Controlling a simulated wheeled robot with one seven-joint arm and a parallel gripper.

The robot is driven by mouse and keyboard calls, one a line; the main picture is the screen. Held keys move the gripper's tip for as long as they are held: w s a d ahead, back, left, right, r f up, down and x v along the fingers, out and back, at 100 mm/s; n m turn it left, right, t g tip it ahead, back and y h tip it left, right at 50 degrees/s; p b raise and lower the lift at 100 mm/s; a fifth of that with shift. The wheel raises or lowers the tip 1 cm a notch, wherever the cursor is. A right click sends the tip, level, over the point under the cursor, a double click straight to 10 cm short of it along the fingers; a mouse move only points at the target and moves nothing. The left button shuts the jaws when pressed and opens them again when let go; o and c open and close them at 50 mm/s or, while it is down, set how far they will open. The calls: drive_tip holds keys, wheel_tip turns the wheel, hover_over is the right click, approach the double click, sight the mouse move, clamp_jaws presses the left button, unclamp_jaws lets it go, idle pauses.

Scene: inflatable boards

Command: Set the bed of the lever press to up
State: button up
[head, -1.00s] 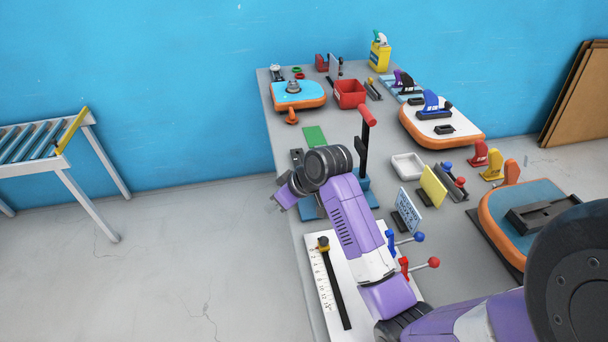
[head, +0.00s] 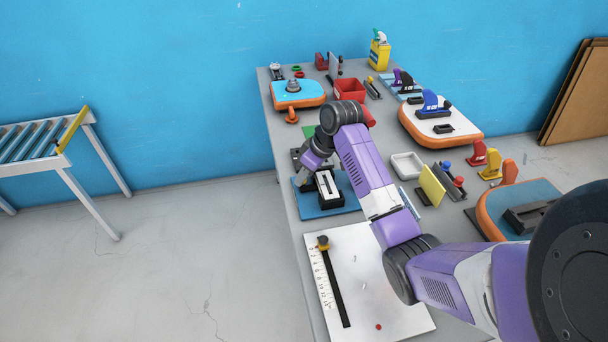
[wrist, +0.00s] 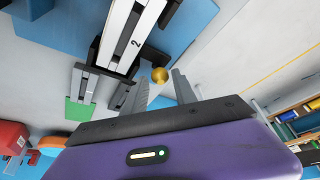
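The lever press stands on a blue base (head: 316,207) near the table's left edge. Its black block with a white slotted face (head: 328,183) shows beside my arm. The red lever handle (head: 368,116) is mostly hidden behind my arm. In the wrist view the slotted face (wrist: 122,35) bears a "2", and a small gold knob (wrist: 160,75) sits by the black frame. My gripper (head: 299,180) is at the left side of the press. Its fingers (wrist: 161,80) are apart, with the gold knob seen in line with the gap. I cannot tell whether they touch it. The bed's height is unclear.
A white tray (head: 407,165) and a yellow panel (head: 431,185) stand to the right. Open floor lies left of the table.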

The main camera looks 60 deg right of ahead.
drive_tip(key=shift+w+f, duration=0.15)
drive_tip(key=shift+f, duration=0.3)
drive_tip(key=shift+c, duration=0.4)
clamp_jaws()
idle(0.8)
